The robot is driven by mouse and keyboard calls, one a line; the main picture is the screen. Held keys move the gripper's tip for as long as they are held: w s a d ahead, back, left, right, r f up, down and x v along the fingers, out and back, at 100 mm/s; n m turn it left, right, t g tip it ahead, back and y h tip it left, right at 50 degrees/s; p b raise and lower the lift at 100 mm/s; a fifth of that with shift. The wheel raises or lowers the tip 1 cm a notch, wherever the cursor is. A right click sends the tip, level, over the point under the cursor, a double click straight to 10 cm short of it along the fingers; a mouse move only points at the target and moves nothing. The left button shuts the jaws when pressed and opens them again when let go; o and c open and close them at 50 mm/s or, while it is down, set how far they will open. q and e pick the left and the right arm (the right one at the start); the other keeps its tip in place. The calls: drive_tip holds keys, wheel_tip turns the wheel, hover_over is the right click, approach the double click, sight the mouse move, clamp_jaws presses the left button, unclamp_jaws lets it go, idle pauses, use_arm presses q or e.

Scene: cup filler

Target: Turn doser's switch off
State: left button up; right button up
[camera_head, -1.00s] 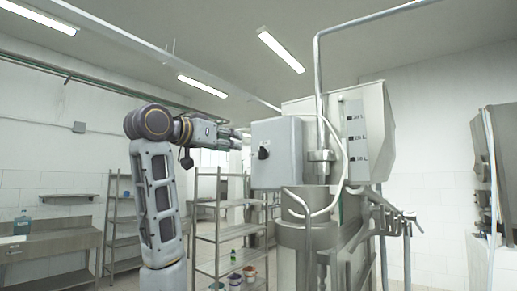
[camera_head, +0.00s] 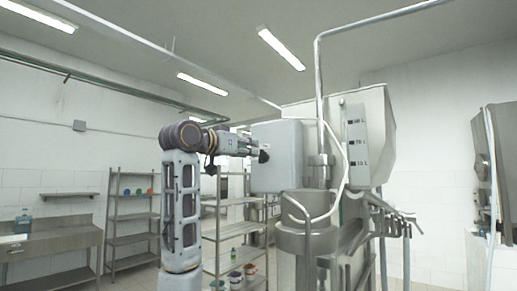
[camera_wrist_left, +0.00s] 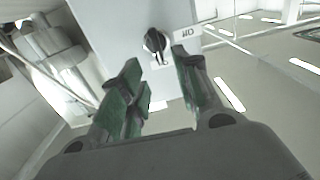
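The doser (camera_head: 372,130) is a large grey metal machine with a light grey switch box (camera_head: 284,140) on its left side. In the left wrist view the switch (camera_wrist_left: 156,42) is a black rotary knob on the box face (camera_wrist_left: 120,22). An "ON" label (camera_wrist_left: 187,33) shows upside down beside it. My left gripper (camera_head: 261,150) is at the box's left face, by the switch. In the left wrist view its green-padded fingers (camera_wrist_left: 158,72) are apart and empty, with the knob beyond the gap between the tips. I cannot tell whether they touch anything. My right gripper is out of view.
A metal shelf rack (camera_head: 229,232) with several small containers stands low behind my left arm. Pipes and rods (camera_head: 395,220) stick out at the doser's right. A metal table (camera_head: 45,237) stands far left.

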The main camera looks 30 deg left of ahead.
sight(261, 156)
use_arm(q)
drive_tip(key=w+p, duration=0.2)
drive_tip(key=w, duration=0.4)
drive_tip(key=shift+w+d, duration=0.2)
drive_tip(key=shift+d, duration=0.05)
clamp_jaws()
